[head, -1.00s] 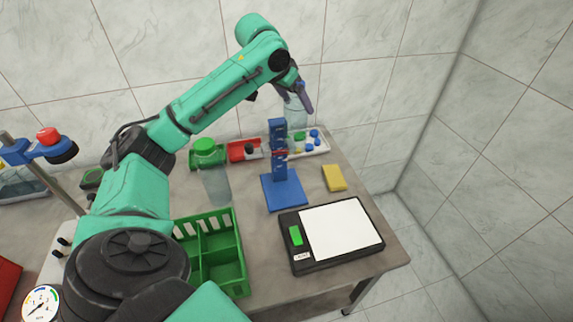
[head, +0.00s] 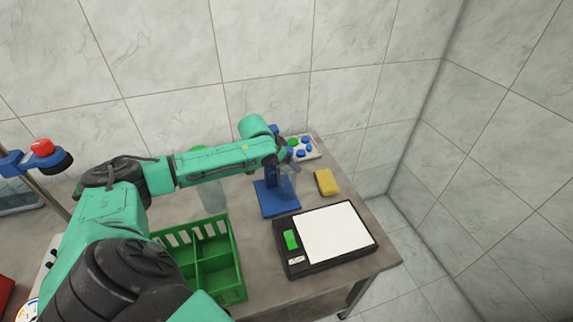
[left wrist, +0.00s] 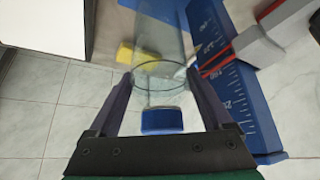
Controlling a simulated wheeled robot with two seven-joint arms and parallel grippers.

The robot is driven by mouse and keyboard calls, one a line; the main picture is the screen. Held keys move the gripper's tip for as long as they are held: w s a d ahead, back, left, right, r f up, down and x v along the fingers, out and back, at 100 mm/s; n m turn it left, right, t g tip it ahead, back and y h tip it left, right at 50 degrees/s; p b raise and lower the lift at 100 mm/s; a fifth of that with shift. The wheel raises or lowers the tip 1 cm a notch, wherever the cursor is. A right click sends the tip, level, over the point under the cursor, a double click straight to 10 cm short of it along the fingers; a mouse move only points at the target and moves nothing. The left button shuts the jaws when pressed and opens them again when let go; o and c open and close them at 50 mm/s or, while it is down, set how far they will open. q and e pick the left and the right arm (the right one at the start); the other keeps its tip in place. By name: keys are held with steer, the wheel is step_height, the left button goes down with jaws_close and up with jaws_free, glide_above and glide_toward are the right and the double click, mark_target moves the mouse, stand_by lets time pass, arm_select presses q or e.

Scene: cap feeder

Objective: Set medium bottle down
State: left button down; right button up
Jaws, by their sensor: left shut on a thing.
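My left gripper (head: 289,163) is shut on a clear bottle (head: 287,188), which hangs roughly upright below the fingers. The bottle is in front of or beside the blue gauge stand (head: 276,205); whether its base touches anything is not clear. In the left wrist view the bottle (left wrist: 160,45) lies between both fingers (left wrist: 160,88), with a blue cap-like piece (left wrist: 162,120) at its near end. The scaled blue column (left wrist: 225,65) and its red pointer are close on the right. My right gripper is not in view.
A black scale (head: 284,238) with a white plate is right of the stand, a yellow sponge (head: 326,182) behind it. A green crate (head: 236,270) is at front left. Another clear bottle (head: 212,197) stands behind my arm. A cap tray (head: 314,155) is at the back.

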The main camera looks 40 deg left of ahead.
arm_select(q)
steer(key=shift+w+a+f, duration=0.1)
steer(key=shift+f, duration=0.6)
jaws_free()
steer(key=shift+s+r, duration=0.2)
steer(key=b+v, duration=0.1)
steer(key=v, duration=1)
steer(key=shift+s+r, duration=0.2)
steer(key=shift+r, duration=0.05)
